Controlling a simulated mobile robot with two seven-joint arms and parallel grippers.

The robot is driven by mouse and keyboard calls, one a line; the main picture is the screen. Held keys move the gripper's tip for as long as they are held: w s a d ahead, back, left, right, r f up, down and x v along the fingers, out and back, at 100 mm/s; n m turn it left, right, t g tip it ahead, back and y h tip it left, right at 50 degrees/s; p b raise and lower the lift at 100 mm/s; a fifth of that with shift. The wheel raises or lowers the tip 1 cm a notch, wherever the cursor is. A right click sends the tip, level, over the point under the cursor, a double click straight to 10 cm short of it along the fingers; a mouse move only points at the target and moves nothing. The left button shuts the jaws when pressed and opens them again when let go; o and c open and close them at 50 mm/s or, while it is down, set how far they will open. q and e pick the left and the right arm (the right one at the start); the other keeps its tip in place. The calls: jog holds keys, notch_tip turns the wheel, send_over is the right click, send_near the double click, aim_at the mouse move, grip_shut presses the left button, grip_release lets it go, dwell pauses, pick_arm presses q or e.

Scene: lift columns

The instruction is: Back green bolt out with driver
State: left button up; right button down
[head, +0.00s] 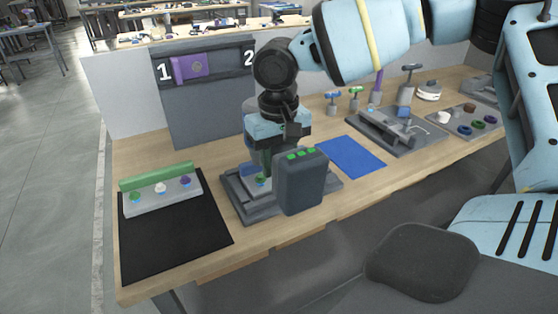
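The arm coming in from the right reaches over a grey fixture (237,200) on the bench, and my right gripper (264,152) points down above it. A dark green part shows between or just behind its fingers; I cannot tell whether it is gripped. A small green bolt head (261,181) sits on the fixture's pale block, just below the gripper. A driver with a green T-handle (355,91) stands in a holder farther back, beside a blue-handled driver (333,96). My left gripper is out of view.
A dark grey box with green lights (301,185) stands in front of the fixture, partly hiding it. A grey holder (150,207) with coloured pieces rests on a black mat (180,247). A blue mat (350,157) lies clear to the right; another grey fixture (390,140) is beyond.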

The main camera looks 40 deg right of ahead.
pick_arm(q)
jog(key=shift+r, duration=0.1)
pick_arm(e)
jog(key=shift+r, duration=0.2)
